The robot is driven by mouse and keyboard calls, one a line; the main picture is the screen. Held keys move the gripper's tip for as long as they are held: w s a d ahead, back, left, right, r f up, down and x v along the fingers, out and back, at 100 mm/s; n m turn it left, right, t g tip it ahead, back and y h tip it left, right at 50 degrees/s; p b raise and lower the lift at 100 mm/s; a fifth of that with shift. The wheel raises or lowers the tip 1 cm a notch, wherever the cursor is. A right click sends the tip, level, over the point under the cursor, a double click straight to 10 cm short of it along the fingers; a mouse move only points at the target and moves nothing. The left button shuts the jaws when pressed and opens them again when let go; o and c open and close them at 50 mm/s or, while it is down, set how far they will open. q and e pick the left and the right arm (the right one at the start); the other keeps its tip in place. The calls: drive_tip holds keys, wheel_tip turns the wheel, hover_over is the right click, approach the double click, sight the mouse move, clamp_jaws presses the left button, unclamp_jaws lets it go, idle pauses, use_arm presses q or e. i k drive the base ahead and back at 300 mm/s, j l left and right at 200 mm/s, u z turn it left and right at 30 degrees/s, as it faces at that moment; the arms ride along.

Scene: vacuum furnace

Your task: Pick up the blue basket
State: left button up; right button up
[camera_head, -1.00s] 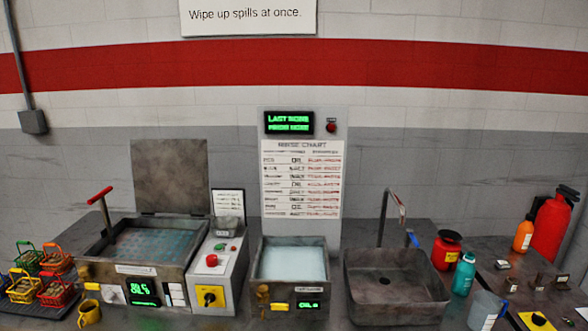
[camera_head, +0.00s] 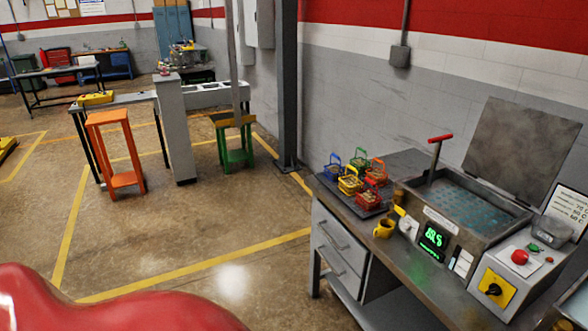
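The blue basket (camera_head: 333,170) stands at the back left of a small group of baskets on a dark tray (camera_head: 330,190), at the left end of the workbench. A green basket (camera_head: 359,159) is just right of it, a yellow basket (camera_head: 350,183) is in front of it, and red baskets (camera_head: 368,197) are to the right. The blue basket's handle is up. Neither of my grippers is in view.
A yellow mug (camera_head: 384,229) stands on the bench by the open-lidded bath (camera_head: 470,200). A red rounded surface (camera_head: 110,305) fills the lower left. An orange stool (camera_head: 115,150) and green stool (camera_head: 235,145) stand farther back. The floor left of the bench is clear.

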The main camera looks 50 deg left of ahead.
sight(336, 172)
drive_tip(key=u, duration=1.35)
drive_tip(key=i+j+z, duration=0.35)
drive_tip(key=i+j, duration=0.7)
drive_tip(key=j, duration=0.15)
